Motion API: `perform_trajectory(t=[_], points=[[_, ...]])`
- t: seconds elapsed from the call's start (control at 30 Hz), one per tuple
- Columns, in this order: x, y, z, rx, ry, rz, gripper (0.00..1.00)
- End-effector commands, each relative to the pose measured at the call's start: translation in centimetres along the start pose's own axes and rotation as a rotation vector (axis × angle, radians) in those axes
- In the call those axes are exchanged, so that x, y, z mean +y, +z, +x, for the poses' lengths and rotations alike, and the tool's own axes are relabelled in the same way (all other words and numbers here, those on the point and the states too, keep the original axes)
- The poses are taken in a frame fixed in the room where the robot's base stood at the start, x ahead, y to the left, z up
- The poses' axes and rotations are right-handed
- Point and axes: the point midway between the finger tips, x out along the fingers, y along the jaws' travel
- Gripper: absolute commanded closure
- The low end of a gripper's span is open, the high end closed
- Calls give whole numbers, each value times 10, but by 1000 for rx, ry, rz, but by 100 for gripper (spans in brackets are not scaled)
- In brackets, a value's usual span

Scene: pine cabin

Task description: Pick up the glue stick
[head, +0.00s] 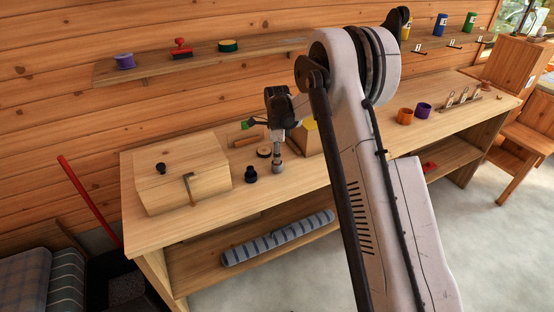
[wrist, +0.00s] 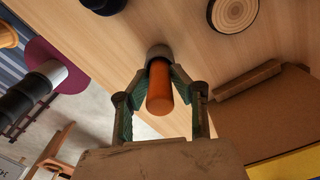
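The glue stick shows in the wrist view as an orange cylinder (wrist: 159,92) with a grey collar (wrist: 158,52) at its far end. It lies between the two fingers of my gripper (wrist: 159,72). The fingers slant inward, and their tips meet the sides of the stick near the collar, so the gripper looks shut on it. The fingers and stick are small there, and I cannot tell whether the stick touches the bench.
A black knobbed object (head: 251,175) and a dark-rimmed wooden disc (head: 264,152) stand close left of my gripper. A wooden box (head: 182,178) is farther left. A brown box with yellow (head: 308,140) is close on the right. The bench's front edge is near.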

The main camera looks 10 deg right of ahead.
Motion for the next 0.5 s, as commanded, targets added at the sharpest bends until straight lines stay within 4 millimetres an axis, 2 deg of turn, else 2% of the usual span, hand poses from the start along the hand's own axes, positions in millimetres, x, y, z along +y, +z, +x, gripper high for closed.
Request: perform_trajectory(t=[0.03, 0.13, 0.5], points=[[0, 0, 0, 0, 0, 0, 86], [0, 0, 0, 0, 0, 0, 99], [0, 0, -4, 0, 0, 0, 100]])
